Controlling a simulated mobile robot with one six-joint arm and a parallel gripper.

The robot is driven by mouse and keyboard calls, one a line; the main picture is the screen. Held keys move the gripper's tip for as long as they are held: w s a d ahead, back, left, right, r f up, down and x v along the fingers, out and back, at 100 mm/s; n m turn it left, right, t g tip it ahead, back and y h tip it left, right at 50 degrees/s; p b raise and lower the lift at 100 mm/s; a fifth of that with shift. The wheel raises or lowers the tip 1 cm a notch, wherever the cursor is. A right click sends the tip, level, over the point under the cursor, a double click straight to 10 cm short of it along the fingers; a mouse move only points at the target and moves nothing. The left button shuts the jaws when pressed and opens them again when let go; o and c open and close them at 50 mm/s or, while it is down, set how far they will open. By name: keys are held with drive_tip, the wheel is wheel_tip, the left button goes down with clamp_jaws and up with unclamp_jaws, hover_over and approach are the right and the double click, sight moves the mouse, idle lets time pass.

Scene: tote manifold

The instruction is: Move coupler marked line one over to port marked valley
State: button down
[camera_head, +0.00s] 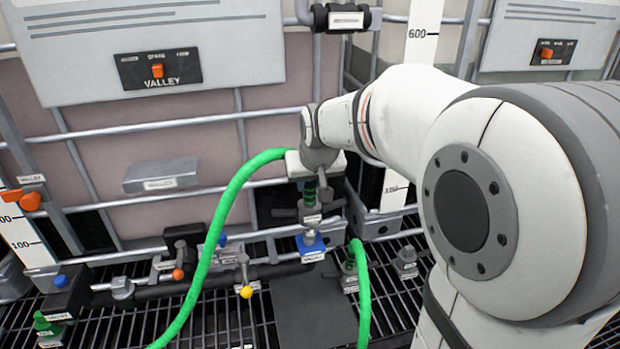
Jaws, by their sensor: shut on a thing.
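My gripper (311,196) is shut on a dark coupler with a small white label (311,218), which hangs roughly upright below my wrist. The label is too small to read. A green hose (232,190) arches up to the gripper from the lower left. Directly below the coupler is a fitting with a blue collar (311,243) and a white tag. I cannot tell whether the coupler touches it. A panel marked VALLEY (158,69) is on the left tank; I cannot tell which port below carries that name.
A second green hose (362,295) with a dark coupler (349,268) stands just right of the blue fitting. Valve handles with yellow (246,292) and orange (178,274) knobs stand left along a black pipe. A capped fitting (405,260) stands on the grating at right. Tank cage bars stand behind.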

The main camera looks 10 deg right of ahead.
sight(311, 204)
drive_tip(key=shift+f+b, duration=2.85)
drive_tip(key=shift+f, duration=0.6)
drive_tip(key=c, duration=1.1)
unclamp_jaws()
drive_tip(key=shift+s, duration=0.1)
drive_tip(key=v, duration=0.7)
drive_tip(key=shift+s+r, duration=0.15)
drive_tip(key=shift+r, duration=0.2)
